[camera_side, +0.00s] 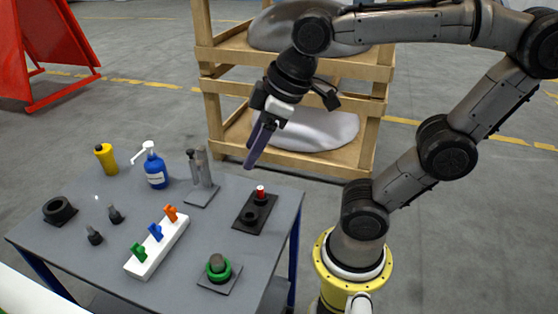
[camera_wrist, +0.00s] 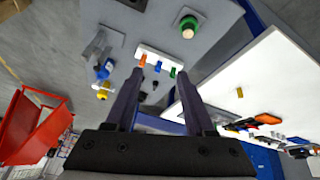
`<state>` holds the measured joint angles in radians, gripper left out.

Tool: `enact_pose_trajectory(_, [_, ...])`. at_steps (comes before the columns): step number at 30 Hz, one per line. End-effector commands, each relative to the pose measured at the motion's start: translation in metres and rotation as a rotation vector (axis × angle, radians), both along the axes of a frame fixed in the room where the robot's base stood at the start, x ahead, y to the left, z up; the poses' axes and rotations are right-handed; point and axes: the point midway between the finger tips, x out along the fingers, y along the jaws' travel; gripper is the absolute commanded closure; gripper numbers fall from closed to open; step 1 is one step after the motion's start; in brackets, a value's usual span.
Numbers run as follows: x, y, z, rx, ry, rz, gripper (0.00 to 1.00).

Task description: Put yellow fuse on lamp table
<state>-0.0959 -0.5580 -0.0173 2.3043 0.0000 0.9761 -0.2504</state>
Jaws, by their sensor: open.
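My gripper (camera_side: 254,160) is open and empty, held in the air above the back right of the grey table (camera_side: 85,186). Its two fingers (camera_wrist: 159,72) point away from the camera in the wrist view. A small yellow upright piece (camera_wrist: 240,92), perhaps the yellow fuse, stands on a white table (camera_wrist: 262,62) at the right of the wrist view, well apart from my fingers. I cannot tell for sure which surface is the lamp table. A yellow bottle-like thing (camera_side: 106,158) stands at the back left of the grey table.
The grey table holds a blue pump bottle (camera_side: 155,170), a white block with coloured clips (camera_side: 148,262), a green ring on a plate (camera_side: 217,268), a dark plate with a red-topped post (camera_side: 259,192) and several dark parts. A wooden rack (camera_side: 225,54) stands behind.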

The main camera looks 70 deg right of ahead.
Motion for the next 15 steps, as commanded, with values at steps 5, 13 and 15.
enact_pose_trajectory(5, [-0.036,-0.017,-0.029,0.086,-0.038,-0.245,0.46])
enact_pose_trajectory(13, [-0.046,-0.020,-0.039,0.116,-0.050,-0.326,0.46])
enact_pose_trajectory(15, [-0.046,-0.020,-0.039,0.116,-0.050,-0.323,0.46])
